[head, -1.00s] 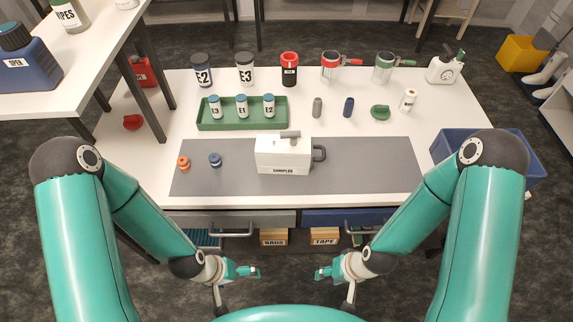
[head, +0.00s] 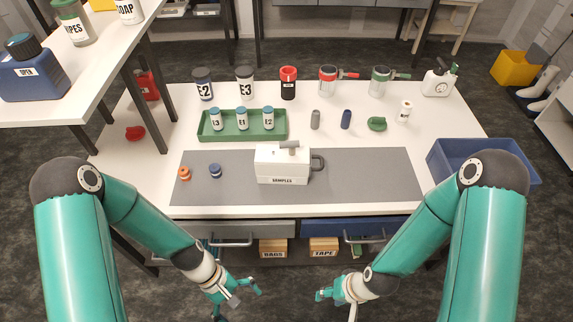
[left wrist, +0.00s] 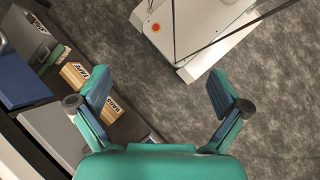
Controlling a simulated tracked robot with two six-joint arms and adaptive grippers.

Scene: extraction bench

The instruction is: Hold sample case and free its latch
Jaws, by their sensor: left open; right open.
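The sample case (head: 282,166) is a white box labelled SAMPLES, standing on the grey mat (head: 370,178) on the bench. A grey latch piece (head: 289,145) lies on its top and a dark handle (head: 318,162) sticks out on its right side. My left gripper (head: 241,294) is open and empty in front of the bench, below its top and well short of the case. In the left wrist view its two fingers (left wrist: 164,98) are wide apart with only floor between them. My right gripper (head: 325,294) is open and empty, also in front of the bench.
A green tray (head: 205,133) with small bottles stands behind the mat. Orange (head: 184,173) and blue (head: 215,170) small parts lie left of the case. A blue bin (head: 437,160) is at the right end. Drawers and boxes labelled BAGS (head: 273,248) and TAPE (head: 323,247) are below.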

